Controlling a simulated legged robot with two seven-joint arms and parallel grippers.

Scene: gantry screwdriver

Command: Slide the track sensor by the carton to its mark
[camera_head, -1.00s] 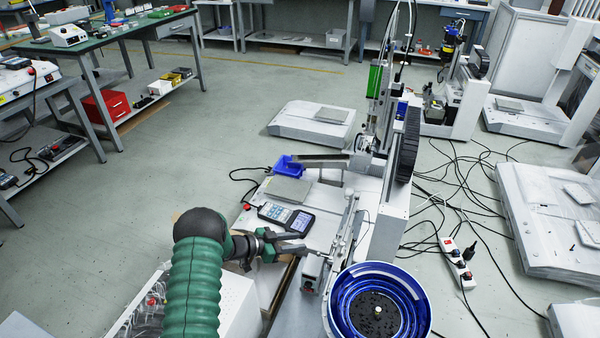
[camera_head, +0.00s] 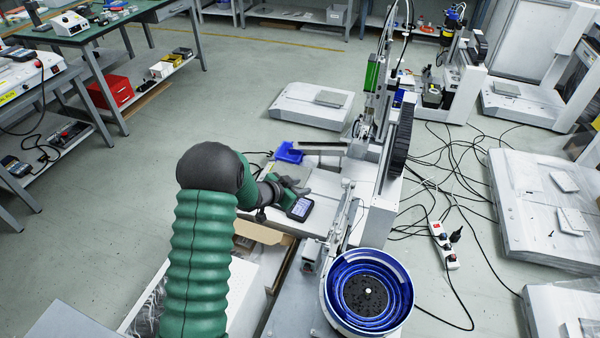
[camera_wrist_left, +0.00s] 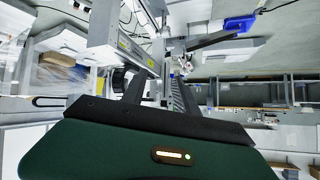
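A narrow metal feeder track (camera_head: 338,222) runs from the blue bowl toward the gantry. A small pale block (camera_head: 347,184) sits at its far end; I cannot tell whether it is the track sensor. No mark can be made out. An open brown carton (camera_head: 258,233) lies left of the track, partly behind my green arm. My right gripper is out of view.
The blue feeder bowl (camera_head: 367,292) stands at the track's near end. The gantry column (camera_head: 378,205) rises to the right. Cables and a power strip (camera_head: 445,245) lie on the floor.

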